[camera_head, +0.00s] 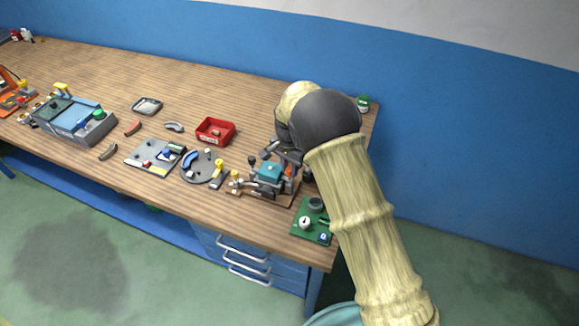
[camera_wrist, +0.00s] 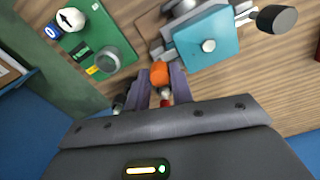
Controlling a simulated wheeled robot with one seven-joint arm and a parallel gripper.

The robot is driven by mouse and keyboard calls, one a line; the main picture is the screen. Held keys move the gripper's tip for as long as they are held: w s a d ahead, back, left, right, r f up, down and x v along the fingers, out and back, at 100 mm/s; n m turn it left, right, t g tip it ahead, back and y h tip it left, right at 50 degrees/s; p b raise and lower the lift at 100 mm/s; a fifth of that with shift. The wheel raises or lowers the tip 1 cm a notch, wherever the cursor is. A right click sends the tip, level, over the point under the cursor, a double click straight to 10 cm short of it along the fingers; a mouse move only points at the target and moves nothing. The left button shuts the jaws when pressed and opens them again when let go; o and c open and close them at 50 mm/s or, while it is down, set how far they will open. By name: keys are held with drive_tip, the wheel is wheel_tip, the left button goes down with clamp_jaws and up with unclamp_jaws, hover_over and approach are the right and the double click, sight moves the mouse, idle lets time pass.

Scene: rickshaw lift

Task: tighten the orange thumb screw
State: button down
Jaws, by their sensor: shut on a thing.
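The orange thumb screw (camera_wrist: 159,73) shows in the wrist view between the tips of my gripper (camera_wrist: 161,84), beside the near edge of a teal block (camera_wrist: 207,42). The two fingers are shut on its sides. In the head view the teal block (camera_head: 270,171) stands on a fixture near the right end of the bench, and my arm comes in from the right. The screw and my fingertips cannot be made out there. Its thread and how deep it sits are hidden.
A green board (camera_head: 311,221) with a dial and knob lies on the bench's front right corner. A black knob (camera_wrist: 277,18) sits beside the teal block. A red bin (camera_head: 215,131) and a round grey plate (camera_head: 202,168) lie to the left. The back of the wooden bench (camera_head: 200,85) is clear.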

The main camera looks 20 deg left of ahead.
sight(289, 169)
drive_tip(key=c, duration=1.2)
unclamp_jaws()
drive_tip(key=shift+r, duration=0.1)
wheel_tip(289, 169, up, 17)
drive_tip(key=b, duration=0.2)
